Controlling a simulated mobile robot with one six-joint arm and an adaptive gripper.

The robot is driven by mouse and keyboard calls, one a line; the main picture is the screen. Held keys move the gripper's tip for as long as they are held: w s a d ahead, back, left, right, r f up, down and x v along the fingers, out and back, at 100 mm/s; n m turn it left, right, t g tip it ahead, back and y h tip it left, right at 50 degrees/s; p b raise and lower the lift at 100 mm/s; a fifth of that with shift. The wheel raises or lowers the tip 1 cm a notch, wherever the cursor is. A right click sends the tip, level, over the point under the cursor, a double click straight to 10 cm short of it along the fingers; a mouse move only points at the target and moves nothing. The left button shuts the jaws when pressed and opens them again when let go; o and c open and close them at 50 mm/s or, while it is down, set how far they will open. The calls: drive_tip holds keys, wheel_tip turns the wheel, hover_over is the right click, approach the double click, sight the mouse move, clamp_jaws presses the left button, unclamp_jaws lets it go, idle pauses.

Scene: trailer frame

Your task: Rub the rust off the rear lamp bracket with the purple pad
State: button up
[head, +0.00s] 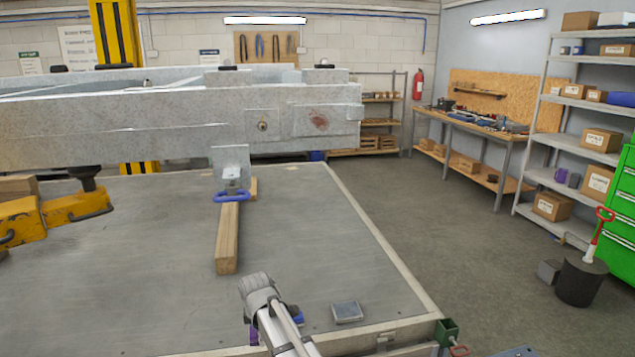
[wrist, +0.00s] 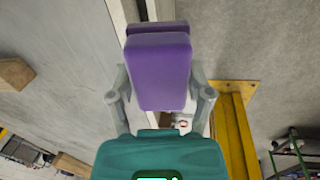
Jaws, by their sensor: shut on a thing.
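The purple pad (wrist: 158,70) fills the middle of the wrist view, between the two grey fingers of my gripper (wrist: 159,88), which is shut on it. In the head view only a small purple bit of the pad (head: 254,337) shows beside my arm, low over the front of the table. The rear lamp bracket (head: 302,120) appears to be the pale plate at the right end of the grey trailer frame (head: 190,125). It bears a reddish-brown rust patch (head: 319,121). The pad is well apart from it, nearer and lower.
A grey block (head: 347,312) lies on the table (head: 330,240) right of my arm. A wooden bar (head: 228,238) lies mid-table, by an upright metal plate (head: 231,160) with a blue handle (head: 231,196). Yellow equipment (head: 70,210) stands left. The table's right part is mostly clear.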

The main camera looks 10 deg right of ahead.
drive_tip(key=w+d+r+t+p, duration=0.2)
drive_tip(key=d+r+p, duration=0.1)
drive_tip(key=r+p, duration=0.3)
drive_tip(key=w+d+r+t+p, duration=0.3)
drive_tip(key=r+p, duration=0.1)
drive_tip(key=r, duration=0.4)
drive_tip(key=t+p, duration=1.1)
drive_tip(key=p, duration=1.4)
approach(307, 121)
drive_tip(key=shift+s+f+n, duration=0.15)
drive_tip(key=shift+s+n, duration=0.25)
drive_tip(key=shift+s, duration=0.15)
drive_tip(key=shift+w, duration=0.15)
drive_tip(key=shift+w, duration=2.9)
drive_tip(key=shift+w, duration=1)
drive_tip(key=shift+s, duration=0.2)
drive_tip(key=shift+s, duration=2.9)
